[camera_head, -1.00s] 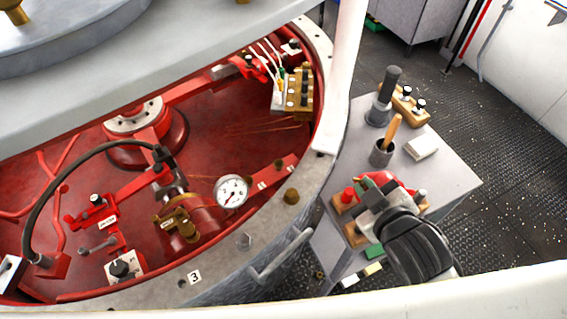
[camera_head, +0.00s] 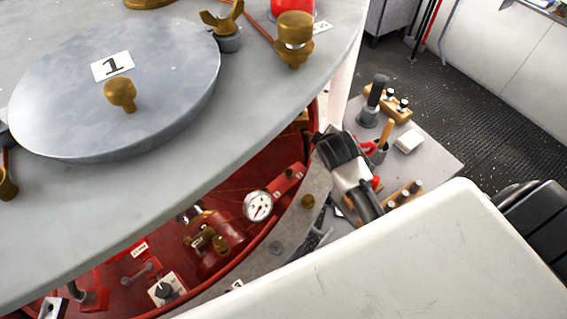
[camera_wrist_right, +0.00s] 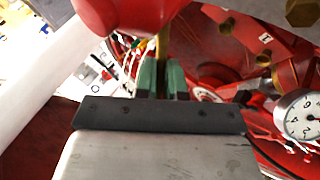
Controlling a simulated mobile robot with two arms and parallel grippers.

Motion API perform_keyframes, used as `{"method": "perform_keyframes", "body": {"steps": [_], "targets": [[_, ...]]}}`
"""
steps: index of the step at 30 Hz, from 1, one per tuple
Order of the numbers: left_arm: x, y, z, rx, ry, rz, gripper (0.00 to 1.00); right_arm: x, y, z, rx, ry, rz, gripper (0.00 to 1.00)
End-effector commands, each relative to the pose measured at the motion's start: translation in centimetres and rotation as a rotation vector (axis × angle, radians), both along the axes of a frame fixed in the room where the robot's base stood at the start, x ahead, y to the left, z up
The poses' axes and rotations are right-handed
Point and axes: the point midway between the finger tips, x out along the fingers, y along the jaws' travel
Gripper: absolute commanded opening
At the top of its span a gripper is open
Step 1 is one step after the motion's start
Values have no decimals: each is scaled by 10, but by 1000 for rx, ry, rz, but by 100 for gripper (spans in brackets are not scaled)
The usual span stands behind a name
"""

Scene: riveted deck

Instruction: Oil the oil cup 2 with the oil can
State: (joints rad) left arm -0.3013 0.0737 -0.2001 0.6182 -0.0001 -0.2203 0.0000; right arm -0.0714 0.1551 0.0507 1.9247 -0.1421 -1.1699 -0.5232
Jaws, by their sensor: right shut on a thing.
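My right gripper (camera_wrist_right: 163,82), with green finger pads, is shut on the red oil can (camera_wrist_right: 125,12), which fills the upper part of the right wrist view. A brass stem shows between the pads. In the head view, the dark gripper (camera_head: 322,138) is beside the deck's right edge, over the small table; the can is mostly hidden behind it. A brass cup (camera_head: 294,40) stands on the upper grey deck beside a small card too small to read; it may be oil cup 2. My left gripper is not in view.
The grey upper deck carries a round lid (camera_head: 165,75) marked 1 and a brass wing nut (camera_head: 222,18). Below is a red well with a pressure gauge (camera_head: 258,205).

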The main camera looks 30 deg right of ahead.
Motion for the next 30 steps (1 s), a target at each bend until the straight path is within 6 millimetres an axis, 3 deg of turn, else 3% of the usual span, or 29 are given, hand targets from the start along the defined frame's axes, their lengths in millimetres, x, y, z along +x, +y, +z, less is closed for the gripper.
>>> {"method": "perform_keyframes", "body": {"steps": [1, 9, 15, 30], "targets": [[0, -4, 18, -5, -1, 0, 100, 6, -11, 5, -6, 24, -14, 0], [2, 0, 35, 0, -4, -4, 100, 16, -38, -35, -40, 112, -38, 0], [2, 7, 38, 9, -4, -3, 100, 16, -42, -51, -51, 136, -40, 0], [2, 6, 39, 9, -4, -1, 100, 17, -40, -56, -77, 155, -39, 0]]}}
